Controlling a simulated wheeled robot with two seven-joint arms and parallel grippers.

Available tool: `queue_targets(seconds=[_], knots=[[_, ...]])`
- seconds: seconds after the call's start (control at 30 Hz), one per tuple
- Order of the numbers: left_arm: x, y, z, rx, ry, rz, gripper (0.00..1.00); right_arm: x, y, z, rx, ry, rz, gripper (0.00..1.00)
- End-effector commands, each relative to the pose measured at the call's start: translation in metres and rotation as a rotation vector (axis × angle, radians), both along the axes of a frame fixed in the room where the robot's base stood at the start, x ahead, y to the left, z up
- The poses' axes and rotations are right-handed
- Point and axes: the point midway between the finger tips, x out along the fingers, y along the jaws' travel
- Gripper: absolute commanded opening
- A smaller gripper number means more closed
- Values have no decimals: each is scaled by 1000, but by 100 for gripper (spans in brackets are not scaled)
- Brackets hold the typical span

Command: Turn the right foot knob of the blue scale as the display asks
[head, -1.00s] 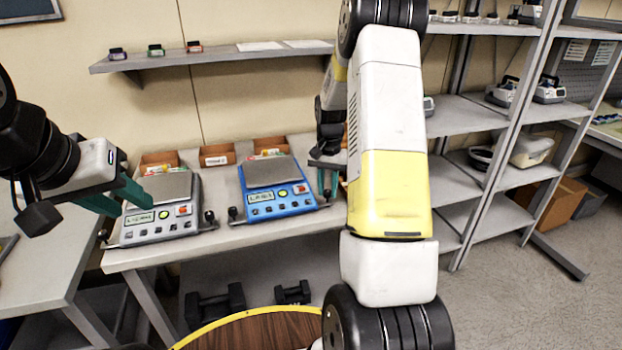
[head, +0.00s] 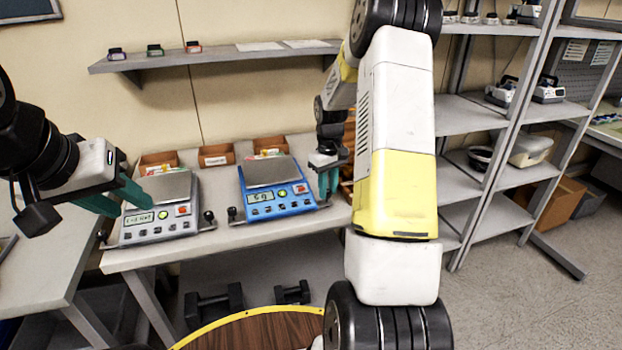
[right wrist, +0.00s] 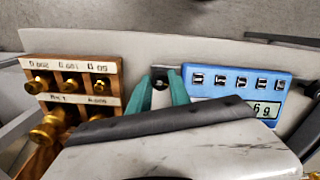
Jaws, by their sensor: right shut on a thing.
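The blue scale (head: 270,208) stands on the table with a metal pan, buttons and a small lit display (head: 262,197) showing a short reading that looks like 5 g or 6 g. In the right wrist view the blue scale (right wrist: 228,84) is on the right. My right gripper (head: 328,190) is at the scale's right side. In the right wrist view, its teal fingers (right wrist: 165,88) stand on both sides of the dark right foot knob (right wrist: 160,82), shut on it. The left foot knob (head: 233,213) is free. My left gripper (head: 130,207) is open by the grey scale.
The grey scale (head: 160,228) stands left of the blue one. Small cardboard bins (head: 216,155) line the table's back. A wooden block with brass weights (right wrist: 72,82) is close to my right gripper. Dumbbells (head: 214,304) lie below the table.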

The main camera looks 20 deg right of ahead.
Motion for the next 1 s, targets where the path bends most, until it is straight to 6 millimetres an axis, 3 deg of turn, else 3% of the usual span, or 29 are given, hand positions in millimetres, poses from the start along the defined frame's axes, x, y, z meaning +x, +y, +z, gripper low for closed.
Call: queue_targets(seconds=[0.3,0.87,0.9,1.0], knots=[[0,0,0,0,0,0,36,1,0,1,0,-2,124,0],[0,0,0,0,0,0,36,1,0,1,0,-2,149,0],[0,0,0,0,0,0,36,1,0,1,0,-2,149,32],[0,0,0,0,0,0,36,1,0,1,0,-2,149,46]])
